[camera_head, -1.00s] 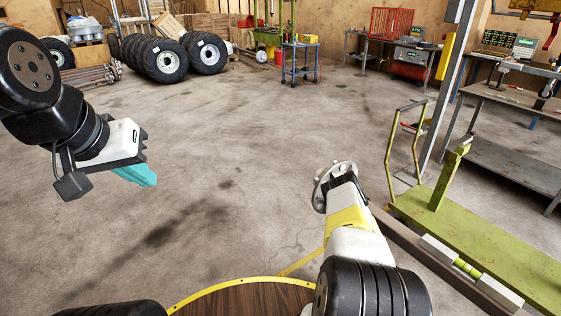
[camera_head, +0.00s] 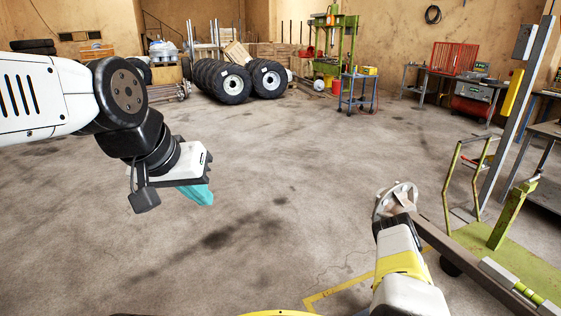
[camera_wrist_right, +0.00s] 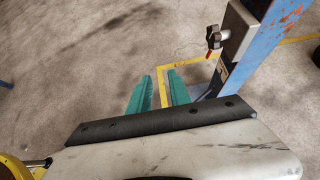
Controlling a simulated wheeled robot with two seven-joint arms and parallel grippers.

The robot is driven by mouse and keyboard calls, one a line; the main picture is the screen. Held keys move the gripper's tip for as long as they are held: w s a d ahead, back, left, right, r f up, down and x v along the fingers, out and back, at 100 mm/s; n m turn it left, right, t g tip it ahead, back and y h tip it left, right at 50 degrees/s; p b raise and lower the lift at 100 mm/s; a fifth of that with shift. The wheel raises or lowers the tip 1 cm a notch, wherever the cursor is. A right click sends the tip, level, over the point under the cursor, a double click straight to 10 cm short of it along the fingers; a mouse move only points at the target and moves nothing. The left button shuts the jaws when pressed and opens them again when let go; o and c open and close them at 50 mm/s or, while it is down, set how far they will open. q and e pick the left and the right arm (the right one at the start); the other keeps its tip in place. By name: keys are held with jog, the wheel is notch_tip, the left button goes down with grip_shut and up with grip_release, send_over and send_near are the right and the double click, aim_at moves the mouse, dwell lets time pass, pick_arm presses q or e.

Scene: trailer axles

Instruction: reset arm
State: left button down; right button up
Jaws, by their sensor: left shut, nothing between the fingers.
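My left gripper (camera_head: 197,194) hangs at the left of the head view over bare floor. Its teal fingers are shut, and nothing shows between them. My right arm reaches in from the bottom right of the head view, but its gripper is hidden there. In the right wrist view my right gripper (camera_wrist_right: 160,90) shows two teal fingers standing apart. They are empty, with floor and a yellow line between and beyond them.
A beam with a round metal flange (camera_head: 397,199) at its end lies beside my right arm and the green stand (camera_head: 524,262). In the right wrist view a blue post (camera_wrist_right: 273,45) with a clamp knob (camera_wrist_right: 214,38) stands close right of the fingers. Tyres (camera_head: 230,84) stand far back; the middle floor is clear.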

jog(key=w+d+r+m+h, duration=0.35)
jog(key=w+r+m, duration=0.25)
jog(key=w+r, duration=0.3)
jog(key=w+d+r+m+h, duration=0.2)
jog(key=w+d+r+m, duration=0.3)
jog(key=r, duration=0.6)
jog(key=w+a+r+m+h, duration=0.1)
jog(key=a+r+m, duration=0.2)
jog(key=r+m, duration=0.55)
jog(key=w+a+r+m+h, duration=0.1)
jog(key=a+r+m, duration=0.2)
jog(key=r, duration=1)
jog(key=s+a+r+m+g+y, duration=0.1)
jog(key=s+a+r+m, duration=0.45)
jog(key=r, duration=0.25)
jog(key=s+a+r+m+g+y, duration=0.1)
jog(key=s+a+r+m+y, duration=0.1)
jog(key=s+a+r+m, duration=0.4)
jog(key=s+a+r+m+g+y, duration=0.1)
jog(key=s+a+r+m, duration=0.2)
jog(key=s+a, duration=0.4)
jog(key=s+a+r+m+g+y, duration=0.1)
jog(key=s+a+r, duration=0.3)
jog(key=s, duration=1.1)
jog(key=a+m, duration=0.1)
jog(key=a, duration=0.2)
jog(key=shift+s+a+r+m, duration=0.15)
jog(key=shift+s+r+m, duration=0.15)
jog(key=shift+r+m, duration=0.1)
